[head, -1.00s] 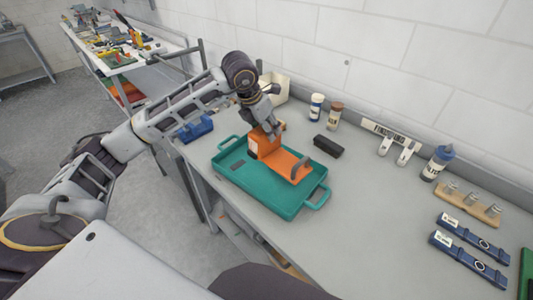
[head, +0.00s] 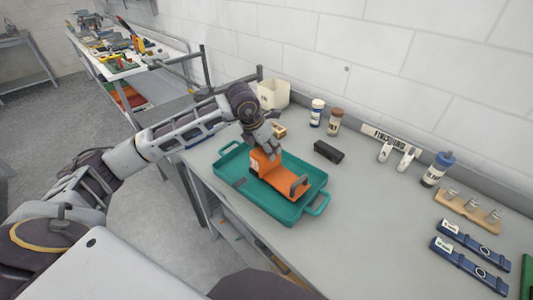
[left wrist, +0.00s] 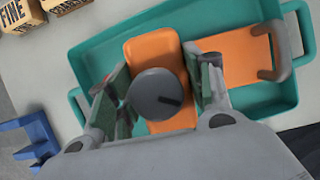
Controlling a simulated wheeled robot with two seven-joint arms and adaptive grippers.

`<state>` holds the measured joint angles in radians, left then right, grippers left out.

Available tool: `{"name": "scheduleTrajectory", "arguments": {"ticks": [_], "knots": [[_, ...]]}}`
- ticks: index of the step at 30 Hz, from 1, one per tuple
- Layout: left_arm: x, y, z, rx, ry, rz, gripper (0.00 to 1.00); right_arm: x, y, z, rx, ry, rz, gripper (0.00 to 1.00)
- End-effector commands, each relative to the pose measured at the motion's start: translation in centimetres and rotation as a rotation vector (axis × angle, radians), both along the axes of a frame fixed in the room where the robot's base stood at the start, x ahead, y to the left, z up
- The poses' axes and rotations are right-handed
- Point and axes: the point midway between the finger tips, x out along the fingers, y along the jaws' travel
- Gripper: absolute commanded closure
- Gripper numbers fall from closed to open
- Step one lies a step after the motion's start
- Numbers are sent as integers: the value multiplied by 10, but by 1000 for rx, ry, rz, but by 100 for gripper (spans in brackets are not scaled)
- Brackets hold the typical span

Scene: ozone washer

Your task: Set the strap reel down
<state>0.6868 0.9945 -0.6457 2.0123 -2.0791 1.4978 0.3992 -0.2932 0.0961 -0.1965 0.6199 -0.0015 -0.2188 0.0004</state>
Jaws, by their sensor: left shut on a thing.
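The strap reel (head: 279,184) appears to be the orange L-shaped piece with a block at one end and a grey handle at the other. It is in the teal tray (head: 313,212), low over or on its floor; I cannot tell whether it touches. My left gripper (head: 271,153) is shut on the orange block from above. In the left wrist view the fingers (left wrist: 160,92) stand on both sides of the orange block (left wrist: 155,48), with a dark grey disc between them. My right gripper is not in view.
A black box (head: 328,152), small bottles (head: 334,121) and a cream bin (head: 273,94) stand behind the tray. A blue-lidded bottle (head: 437,170), a wooden rack (head: 470,212) and blue bars (head: 470,262) are at the right. The bench right of the tray is clear.

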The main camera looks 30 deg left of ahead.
Motion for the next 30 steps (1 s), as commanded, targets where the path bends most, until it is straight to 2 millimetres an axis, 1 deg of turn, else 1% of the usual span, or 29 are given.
{"name": "scheduleTrajectory", "arguments": {"ticks": [4, 8, 16, 24, 25, 30], "knots": [[0, 0, -15, 0, 0, 1, 100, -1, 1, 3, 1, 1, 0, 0], [0, 0, -24, -1, -1, 1, 100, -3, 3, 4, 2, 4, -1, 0], [0, 0, -26, -1, -2, 0, 100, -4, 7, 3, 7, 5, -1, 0], [0, 0, -28, -1, -2, 0, 100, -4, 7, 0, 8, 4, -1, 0], [0, 0, -30, 0, 1, 0, 47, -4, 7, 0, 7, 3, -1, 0], [0, 0, -29, 0, 1, 0, 27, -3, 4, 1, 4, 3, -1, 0]]}}
